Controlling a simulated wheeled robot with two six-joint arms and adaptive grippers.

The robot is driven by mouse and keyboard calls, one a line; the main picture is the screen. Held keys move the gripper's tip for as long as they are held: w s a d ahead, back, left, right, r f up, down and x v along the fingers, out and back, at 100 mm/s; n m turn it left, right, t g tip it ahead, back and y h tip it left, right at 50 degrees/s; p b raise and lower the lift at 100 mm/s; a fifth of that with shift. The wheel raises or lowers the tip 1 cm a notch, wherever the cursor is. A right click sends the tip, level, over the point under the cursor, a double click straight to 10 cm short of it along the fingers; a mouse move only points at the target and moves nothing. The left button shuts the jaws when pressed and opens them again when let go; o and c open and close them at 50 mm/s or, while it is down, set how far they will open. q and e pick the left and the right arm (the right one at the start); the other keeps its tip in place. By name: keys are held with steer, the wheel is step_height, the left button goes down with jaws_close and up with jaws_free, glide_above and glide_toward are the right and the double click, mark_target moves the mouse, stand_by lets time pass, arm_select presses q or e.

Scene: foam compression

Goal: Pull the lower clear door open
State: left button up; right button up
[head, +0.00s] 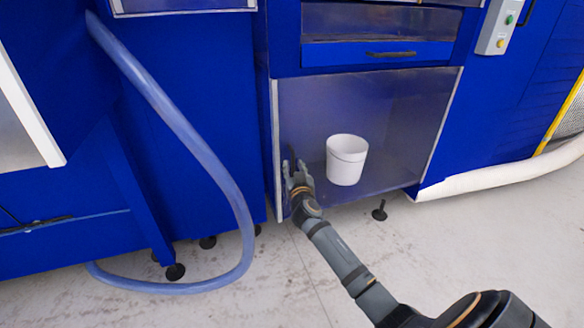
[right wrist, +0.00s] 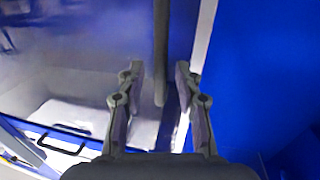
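The lower clear door (head: 400,130) is a see-through panel in a pale frame, set low in the blue machine; it looks closed. A dark upright handle bar (right wrist: 161,50) sits near the frame's pale edge strip (right wrist: 203,45). My right gripper (head: 296,165) is in front of the door's left side. In the right wrist view its fingers (right wrist: 158,78) are apart, with the bar's end between them and a gap on both sides. Contact is not visible. The handle is mostly hidden behind the gripper in the head view. My left gripper is not in view.
A white bucket (head: 346,160) stands behind the clear door. A blue drawer with a black handle (head: 390,54) is above it. A blue hose (head: 205,160) hangs at left, and a white pipe (head: 500,178) runs at right. The floor in front (head: 450,240) is clear.

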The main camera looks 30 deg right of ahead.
steer(key=shift+x, duration=1.05)
jaws_close()
